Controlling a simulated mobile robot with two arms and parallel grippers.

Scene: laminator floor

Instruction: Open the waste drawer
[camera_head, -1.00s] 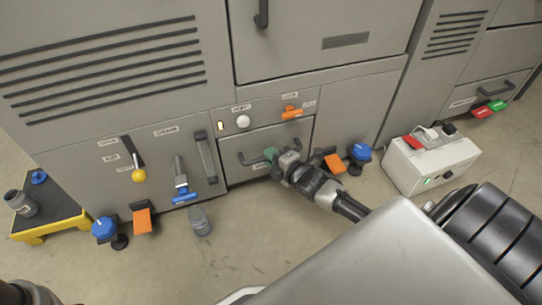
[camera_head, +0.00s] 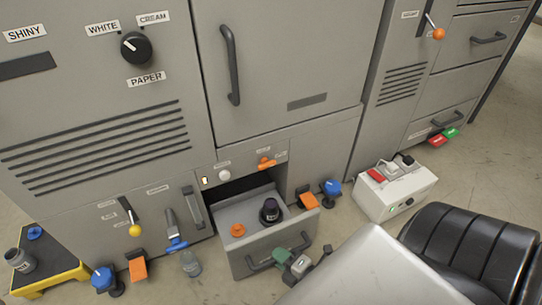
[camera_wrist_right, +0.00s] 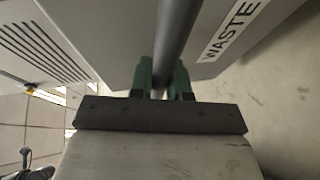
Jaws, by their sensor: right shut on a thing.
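The waste drawer (camera_head: 255,247) is pulled out from the grey machine in the head view. Its top shows an orange knob (camera_head: 237,230) and a dark round-topped thing (camera_head: 270,211). My right gripper (camera_head: 291,261) is at the dark bar handle on the drawer's front. In the right wrist view the green fingers of my right gripper (camera_wrist_right: 162,78) are shut around the handle (camera_wrist_right: 176,40). The label WASTE (camera_wrist_right: 235,30) shows on the drawer front beside it. My left gripper is not in view.
A grey bottle (camera_head: 190,263) stands on the floor left of the drawer. Blue (camera_head: 331,188) and orange (camera_head: 307,201) pedals are to its right. A white box (camera_head: 396,192) with switches stands further right. A yellow-edged platform (camera_head: 50,280) is at the left.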

